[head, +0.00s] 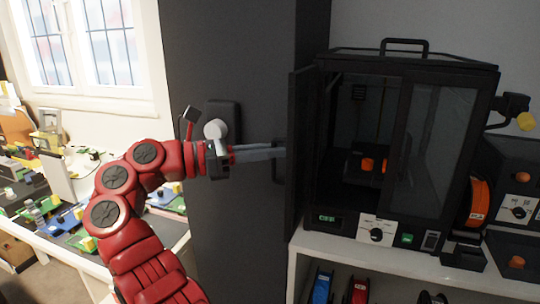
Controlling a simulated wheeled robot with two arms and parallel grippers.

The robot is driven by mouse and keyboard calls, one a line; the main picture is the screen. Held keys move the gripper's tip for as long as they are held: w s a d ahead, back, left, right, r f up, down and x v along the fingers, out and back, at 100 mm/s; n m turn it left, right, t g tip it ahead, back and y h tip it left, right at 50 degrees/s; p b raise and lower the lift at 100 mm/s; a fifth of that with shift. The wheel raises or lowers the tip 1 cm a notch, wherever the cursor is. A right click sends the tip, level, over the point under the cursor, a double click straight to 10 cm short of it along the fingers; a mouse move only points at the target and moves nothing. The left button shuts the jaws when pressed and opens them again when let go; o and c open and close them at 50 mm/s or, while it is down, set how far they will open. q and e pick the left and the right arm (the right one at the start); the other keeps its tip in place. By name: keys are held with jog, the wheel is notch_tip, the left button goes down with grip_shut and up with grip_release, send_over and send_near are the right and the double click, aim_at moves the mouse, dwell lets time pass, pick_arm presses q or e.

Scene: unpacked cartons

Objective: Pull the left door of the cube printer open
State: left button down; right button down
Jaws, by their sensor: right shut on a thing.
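The cube printer (405,62) is a black box-shaped enclosure with a top handle, standing on a white shelf unit. Its left door (298,155) is swung open towards me and shows nearly edge-on at the printer's left side. The door's dark handle (276,165) is on the door's left face. My right gripper (281,150), on the red arm, reaches in from the left with its long grey fingers shut on this handle. The fingertips are partly hard to make out against the dark door. The right door (415,150) is closed. My left gripper is not in view.
A dark grey cabinet or wall panel (240,230) stands behind my arm, left of the open door. The white shelf (330,245) bears the printer, with an orange spool (480,198) at its right. A cluttered workbench (60,230) is at the left under a window.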

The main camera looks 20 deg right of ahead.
jog(key=shift+f, duration=0.2)
jog(key=c, duration=0.9)
grip_release()
jog(key=shift+w+d, duration=0.1)
jog(key=shift+w, duration=0.15)
jog(key=shift+s, duration=0.1)
jog(key=shift+r, duration=0.1)
